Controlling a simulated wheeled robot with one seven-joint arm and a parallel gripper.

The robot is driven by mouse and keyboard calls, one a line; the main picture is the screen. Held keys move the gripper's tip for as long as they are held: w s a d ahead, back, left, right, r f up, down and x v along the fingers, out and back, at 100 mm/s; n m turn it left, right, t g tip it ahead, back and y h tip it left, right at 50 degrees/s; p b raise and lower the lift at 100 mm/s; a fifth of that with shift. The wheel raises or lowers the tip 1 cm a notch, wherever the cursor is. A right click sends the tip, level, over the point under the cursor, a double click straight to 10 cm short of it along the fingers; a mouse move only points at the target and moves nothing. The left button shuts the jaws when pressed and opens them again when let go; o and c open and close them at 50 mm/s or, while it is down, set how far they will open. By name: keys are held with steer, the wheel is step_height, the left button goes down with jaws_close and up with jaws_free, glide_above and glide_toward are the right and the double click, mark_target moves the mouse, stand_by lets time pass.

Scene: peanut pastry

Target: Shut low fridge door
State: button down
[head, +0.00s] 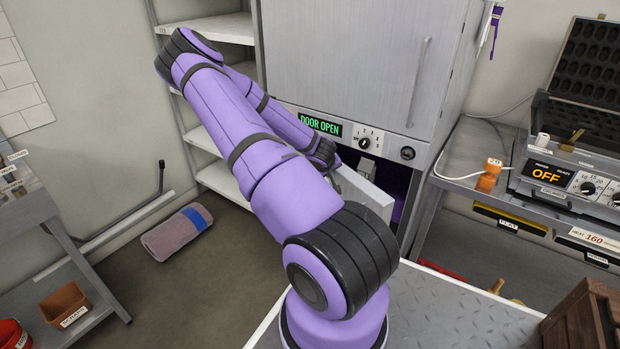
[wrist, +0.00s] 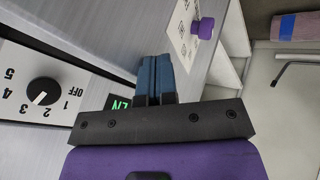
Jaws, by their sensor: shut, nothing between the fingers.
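The low fridge door (head: 365,195) stands ajar under the control panel in the head view. Its free edge points out to the right and front, with dark purple interior showing beside it. My arm hides its left part. The fridge display (head: 320,124) reads DOOR OPEN. In the wrist view my gripper (wrist: 155,82) has its blue fingers pressed together and empty. They are close to a grey panel left of them; I cannot tell whether they touch it. My fingers are hidden or unclear in the head view.
A dial (wrist: 42,91) shows beside my gripper. Shelves (head: 215,180) stand left of the fridge, with a rolled mat (head: 178,233) on the floor. A metal bench (head: 465,165) with a waffle-type machine (head: 555,180) is at the right. A crate (head: 580,318) sits front right.

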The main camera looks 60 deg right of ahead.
steer(key=s+d+n+t, duration=0.1)
steer(key=s+d+n, duration=0.1)
steer(key=d, duration=0.8)
steer(key=shift+s+n+t+y, duration=0.3)
steer(key=shift+s+n, duration=0.1)
steer(key=shift+s, duration=0.5)
steer(key=shift+d, duration=0.15)
